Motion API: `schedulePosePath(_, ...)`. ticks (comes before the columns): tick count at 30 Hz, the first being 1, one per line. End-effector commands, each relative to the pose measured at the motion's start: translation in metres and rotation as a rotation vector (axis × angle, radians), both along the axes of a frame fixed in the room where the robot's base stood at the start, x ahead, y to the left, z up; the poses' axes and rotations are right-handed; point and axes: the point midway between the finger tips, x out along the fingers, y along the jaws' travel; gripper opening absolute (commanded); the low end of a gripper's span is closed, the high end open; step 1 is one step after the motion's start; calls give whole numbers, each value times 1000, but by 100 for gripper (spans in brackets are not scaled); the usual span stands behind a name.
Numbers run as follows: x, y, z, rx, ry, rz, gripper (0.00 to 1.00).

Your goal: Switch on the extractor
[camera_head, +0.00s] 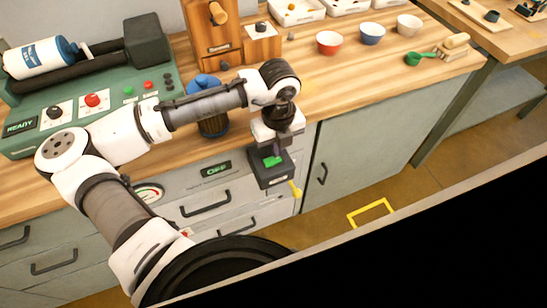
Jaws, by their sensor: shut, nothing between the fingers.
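A small dark display (216,168) on the cabinet front reads "OFF" in green; the label text beside it is too small to read. Right of it, a dark box (268,180) with a green patch on top and a yellow-tipped lever (295,189) stands out from the cabinet front. My gripper (276,150) points down over this box, just in front of the counter edge. It is shut and empty. Its fingertips are small here, and I cannot tell if they touch the box. The lever's tip is below and right of the fingers.
A green machine (85,105) with a "READY" screen and several buttons stands on the counter at left. A wooden grinder (213,40) is behind my arm. Red (330,43), blue (372,34) and cream (409,25) bowls stand at the back right. Drawer handles project below.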

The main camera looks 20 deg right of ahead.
Motion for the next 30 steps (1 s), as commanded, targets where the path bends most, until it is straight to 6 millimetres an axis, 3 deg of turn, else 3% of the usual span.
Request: schedulePosePath(30, 0, 0, -16, 0, 0, 0, 0)
